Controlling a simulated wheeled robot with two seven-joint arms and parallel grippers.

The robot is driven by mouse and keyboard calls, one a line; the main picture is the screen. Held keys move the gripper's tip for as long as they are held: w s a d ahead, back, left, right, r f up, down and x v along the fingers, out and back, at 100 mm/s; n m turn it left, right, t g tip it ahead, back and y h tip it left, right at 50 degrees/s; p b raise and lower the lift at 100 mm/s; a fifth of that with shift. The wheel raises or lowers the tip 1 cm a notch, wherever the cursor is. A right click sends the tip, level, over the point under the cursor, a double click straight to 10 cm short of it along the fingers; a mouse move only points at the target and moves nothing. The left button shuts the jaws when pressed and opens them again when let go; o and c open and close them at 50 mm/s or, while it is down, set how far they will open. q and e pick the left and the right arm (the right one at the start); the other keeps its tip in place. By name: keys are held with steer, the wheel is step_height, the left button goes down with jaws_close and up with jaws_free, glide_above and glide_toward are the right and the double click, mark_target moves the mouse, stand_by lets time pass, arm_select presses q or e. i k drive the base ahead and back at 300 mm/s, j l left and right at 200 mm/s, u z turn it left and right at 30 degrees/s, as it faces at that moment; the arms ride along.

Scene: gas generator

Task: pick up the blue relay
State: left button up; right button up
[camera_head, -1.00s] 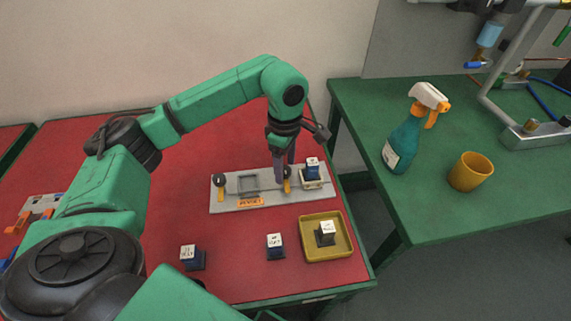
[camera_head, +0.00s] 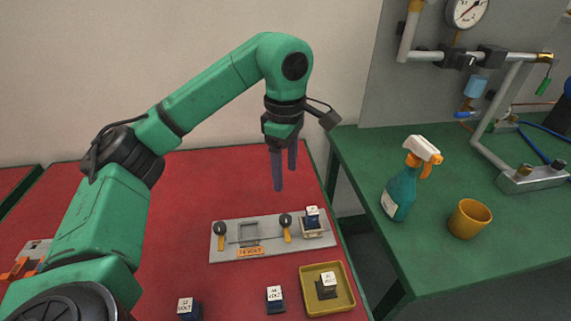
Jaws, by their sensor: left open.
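Several small relays with white labelled tops are in view. One blue relay (camera_head: 312,217) sits in a socket at the right end of the grey panel (camera_head: 268,251). A dark blue relay (camera_head: 188,310) stands on the red table at the front left, and another (camera_head: 275,301) stands left of the yellow tray. A dark grey or black relay (camera_head: 327,290) is in the tray. My left gripper (camera_head: 283,186) is open and empty, pointing down above the table behind the panel, clear of every relay. My right gripper is not in view.
The yellow tray (camera_head: 349,304) is at the front right of the red table (camera_head: 190,190). The panel has two black knobs with yellow levers. A green table (camera_head: 450,270) at right holds a spray bottle (camera_head: 401,193), a yellow cup (camera_head: 469,219) and pipework.

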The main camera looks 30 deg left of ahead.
mark_target(310, 221)
steer(key=k+l, duration=1.2)
steer(key=l, duration=0.15)
